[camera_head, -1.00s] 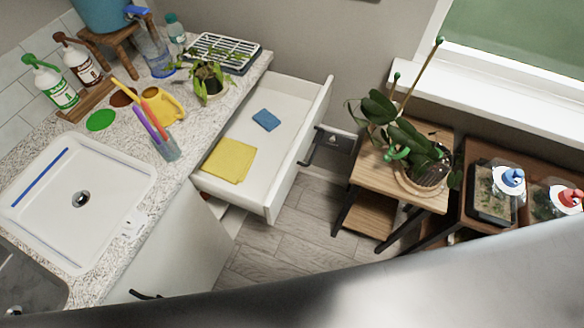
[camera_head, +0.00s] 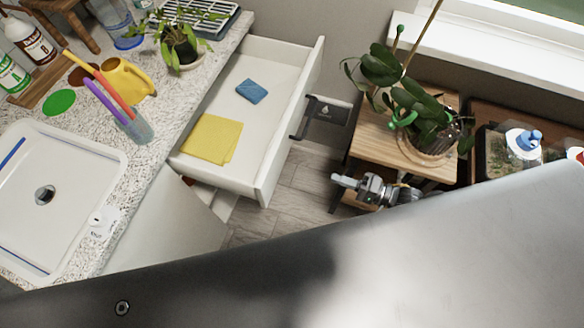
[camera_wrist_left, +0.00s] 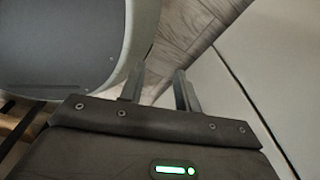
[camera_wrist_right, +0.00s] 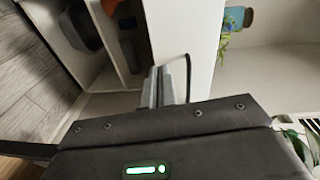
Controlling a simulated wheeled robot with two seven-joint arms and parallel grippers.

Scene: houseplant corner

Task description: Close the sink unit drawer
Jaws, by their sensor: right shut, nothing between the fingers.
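The sink unit drawer (camera_head: 282,152) is white and stands pulled well out from under the speckled counter in the head view. Its dark handle (camera_head: 303,118) is on the front panel. A yellow cloth (camera_head: 212,138) and a blue sponge (camera_head: 251,91) lie inside it. My right gripper (camera_head: 338,181) is low in front of the drawer, beside the plant stand, apart from the front panel. In the right wrist view its fingers (camera_wrist_right: 158,86) are shut and empty, with the white drawer front (camera_wrist_right: 188,25) beyond them. My left gripper (camera_wrist_left: 158,88) is open and empty over the floor, seen only in its wrist view.
A wooden plant stand (camera_head: 370,136) with a potted plant (camera_head: 425,135) is close to the right gripper. A white sink basin (camera_head: 85,170) and a cup of coloured tools (camera_head: 137,128) are on the counter. My dark arm covers the lower part of the head view.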

